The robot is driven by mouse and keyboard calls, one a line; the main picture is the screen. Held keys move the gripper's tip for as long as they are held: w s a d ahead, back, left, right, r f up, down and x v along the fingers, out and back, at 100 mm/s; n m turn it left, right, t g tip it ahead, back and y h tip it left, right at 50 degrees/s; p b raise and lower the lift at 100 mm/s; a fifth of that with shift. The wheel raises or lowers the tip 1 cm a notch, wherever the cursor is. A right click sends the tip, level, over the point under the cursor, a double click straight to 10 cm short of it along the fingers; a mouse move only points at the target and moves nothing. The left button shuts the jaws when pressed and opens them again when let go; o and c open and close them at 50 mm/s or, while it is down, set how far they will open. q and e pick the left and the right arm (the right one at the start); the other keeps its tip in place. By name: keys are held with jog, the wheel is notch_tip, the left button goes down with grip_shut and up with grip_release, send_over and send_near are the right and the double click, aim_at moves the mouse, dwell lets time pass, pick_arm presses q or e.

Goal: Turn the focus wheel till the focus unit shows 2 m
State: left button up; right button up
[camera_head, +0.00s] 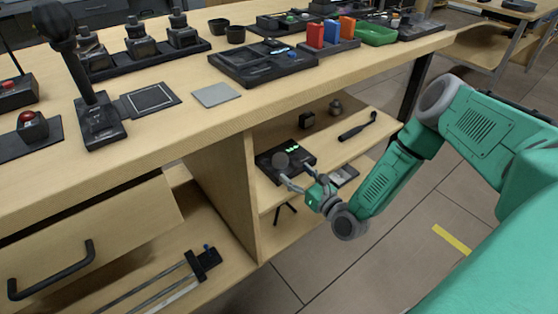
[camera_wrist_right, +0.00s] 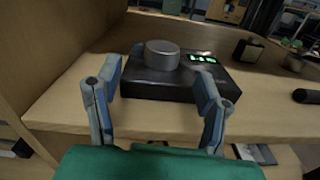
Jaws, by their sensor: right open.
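The focus unit (camera_head: 300,164) is a black box on the upper shelf of the open bench section; it also shows in the wrist view (camera_wrist_right: 150,90). Its grey round focus wheel (camera_head: 280,160) stands up on the unit's left part, and in the wrist view the wheel (camera_wrist_right: 162,56) is left of the lit green display (camera_wrist_right: 203,58). The digits are too small to read. My right gripper (camera_head: 296,174) is open in front of the unit; in the wrist view its fingers (camera_wrist_right: 157,70) are apart, on either side of the wheel's line, with nothing between them. My left gripper is not in view.
The benchtop (camera_head: 230,115) overhangs the shelf, and a wooden side panel (camera_head: 228,185) closes its left side. A small black box (camera_head: 307,120) and a black handled tool (camera_head: 357,128) lie farther along the shelf. A grey-topped item (camera_head: 345,176) is near the right arm.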

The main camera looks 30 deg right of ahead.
aim_at(285, 163)
jog(key=w, duration=0.2)
jog(key=w+b, duration=0.1)
jog(key=w, duration=0.4)
jog(key=shift+w+d+f, duration=0.1)
jog(key=shift+d+f, duration=0.15)
jog(key=shift+w+a+r, duration=0.1)
jog(key=shift+w+a, duration=0.1)
jog(key=shift+w, duration=0.2)
jog(key=shift+a+r, duration=0.1)
jog(key=shift+a, duration=0.05)
jog(key=shift+c, duration=0.5)
